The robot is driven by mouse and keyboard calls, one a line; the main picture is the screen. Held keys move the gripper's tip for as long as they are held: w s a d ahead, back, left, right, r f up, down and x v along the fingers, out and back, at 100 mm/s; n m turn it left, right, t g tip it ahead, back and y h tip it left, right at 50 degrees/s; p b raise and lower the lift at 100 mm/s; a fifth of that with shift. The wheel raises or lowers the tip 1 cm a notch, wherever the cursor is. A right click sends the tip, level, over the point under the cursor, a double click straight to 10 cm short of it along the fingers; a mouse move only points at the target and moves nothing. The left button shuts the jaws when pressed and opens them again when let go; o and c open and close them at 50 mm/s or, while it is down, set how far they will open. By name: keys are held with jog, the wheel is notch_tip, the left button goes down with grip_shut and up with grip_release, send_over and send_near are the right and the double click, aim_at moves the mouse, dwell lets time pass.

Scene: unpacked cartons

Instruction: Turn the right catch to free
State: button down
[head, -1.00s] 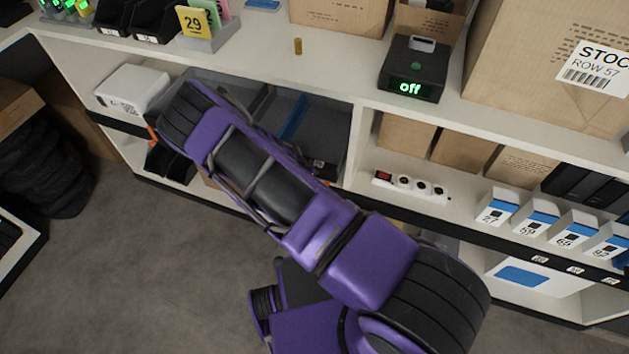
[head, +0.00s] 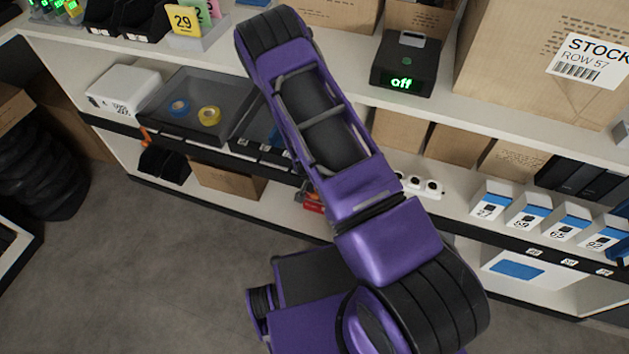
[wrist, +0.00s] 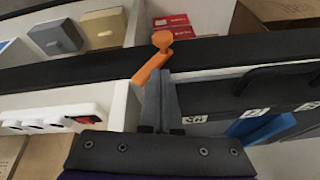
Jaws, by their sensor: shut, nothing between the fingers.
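An orange catch (wrist: 155,60) shows in the wrist view, at the dark shelf edge by the end of a white divider. Its round knob is at the top and its arm slants down to the left. My gripper (wrist: 160,75) is shut and empty, with its grey fingertips right at the catch's arm; I cannot tell whether they touch. In the head view my arm hides this catch and my gripper. Another orange catch (head: 146,137) shows in the head view, at the left end of the tray bay.
A dark tray (head: 165,122) holds blue and yellow tape rolls. A power strip (wrist: 45,121) lies beside the divider, in the neighbouring bay. A black box reading "off" (head: 404,66) and a large carton (head: 520,75) stand on the top. The floor (head: 150,270) at left is clear.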

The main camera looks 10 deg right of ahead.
jog(key=shift+s+d+f+b, duration=0.35)
jog(key=shift+s+d+b, duration=0.1)
jog(key=shift+d, duration=0.25)
jog(key=shift+s+d+f+b, duration=0.3)
jog(key=shift+s+d+b, duration=0.15)
jog(key=shift+d, duration=0.2)
jog(key=shift+d+r+p, duration=0.1)
jog(key=shift+r+p, duration=0.4)
jog(key=shift+r, duration=0.3)
